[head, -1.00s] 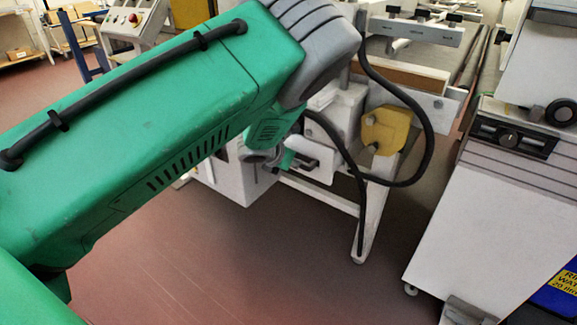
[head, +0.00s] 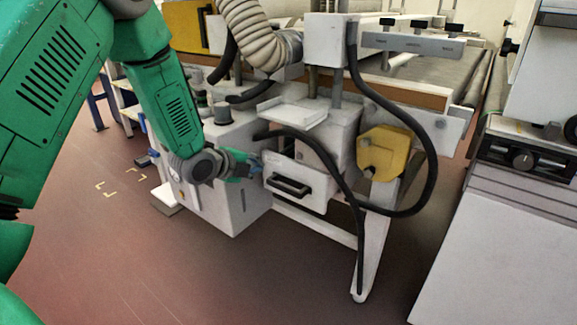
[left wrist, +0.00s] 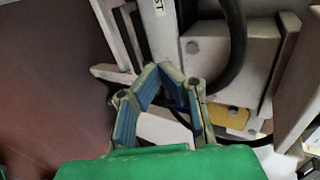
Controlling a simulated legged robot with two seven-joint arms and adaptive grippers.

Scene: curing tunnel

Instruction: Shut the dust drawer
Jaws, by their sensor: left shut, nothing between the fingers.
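The dust drawer (head: 296,183) is a white box with a black bar handle, low on the white machine in the head view. It appears to stick out from the housing behind it, but how far is hard to judge. My left gripper (head: 250,163) is just left of the drawer, shut and empty, its tips close to the drawer's left side. I cannot tell whether they touch. In the left wrist view the blue-padded fingers (left wrist: 168,72) come together near a white panel with a partly cut-off label ending in "ST". My right gripper is not in view.
A black cable (head: 429,165) loops down past the drawer's right side. A yellow part (head: 381,152) and a white leg (head: 372,255) stand right of it. A white cabinet (head: 232,205) is behind my gripper. The red-brown floor in front is clear.

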